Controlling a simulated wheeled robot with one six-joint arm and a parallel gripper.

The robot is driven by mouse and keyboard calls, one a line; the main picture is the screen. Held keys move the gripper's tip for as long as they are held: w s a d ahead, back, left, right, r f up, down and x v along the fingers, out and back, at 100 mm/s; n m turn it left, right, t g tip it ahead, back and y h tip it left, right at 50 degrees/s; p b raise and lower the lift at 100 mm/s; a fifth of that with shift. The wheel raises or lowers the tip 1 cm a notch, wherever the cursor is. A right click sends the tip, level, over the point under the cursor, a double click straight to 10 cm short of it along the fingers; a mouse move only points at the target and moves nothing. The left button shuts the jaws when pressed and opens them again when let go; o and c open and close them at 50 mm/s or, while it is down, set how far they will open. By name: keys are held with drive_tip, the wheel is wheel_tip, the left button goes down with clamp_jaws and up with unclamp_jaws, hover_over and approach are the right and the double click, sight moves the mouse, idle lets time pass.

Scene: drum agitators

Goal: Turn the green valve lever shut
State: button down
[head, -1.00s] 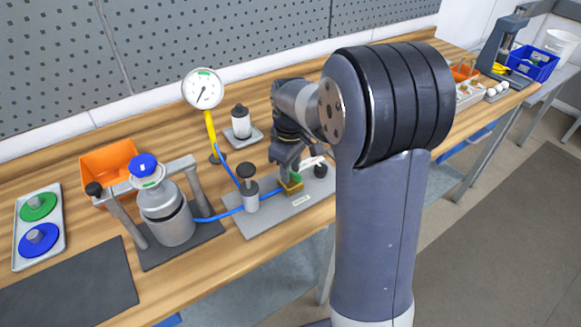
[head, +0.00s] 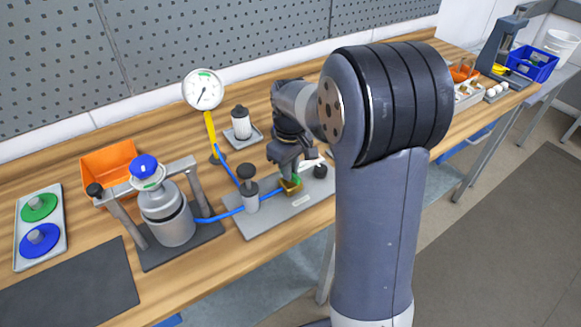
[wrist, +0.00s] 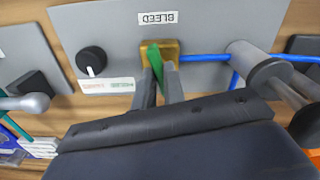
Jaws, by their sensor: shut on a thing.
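The green valve lever (wrist: 155,60) sits on a small brass valve block (wrist: 173,47) below the upside-down BLEED label in the wrist view. The lever points from the block toward my gripper, roughly crosswise to the blue tube, with a slight tilt. My gripper (wrist: 160,75) is shut on the lever, one dark finger on each side. In the head view my gripper (head: 291,172) is over the brass block (head: 291,188), and only a bit of green shows there.
A blue tube (wrist: 205,58) runs from the block to a grey cylinder fitting (wrist: 252,66). A black knob (wrist: 91,60) is on the same grey plate (wrist: 110,22). A pressure gauge (head: 203,90), a metal canister (head: 167,215) and an orange bin (head: 108,162) stand left of my gripper.

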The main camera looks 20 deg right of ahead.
drive_tip(key=shift+m, duration=1.3)
drive_tip(key=c, duration=1.5)
unclamp_jaws()
wheel_tip(320, 180, up, 11)
drive_tip(key=shift+f, duration=0.1)
wheel_tip(320, 180, down, 11)
drive_tip(key=shift+n, duration=0.4)
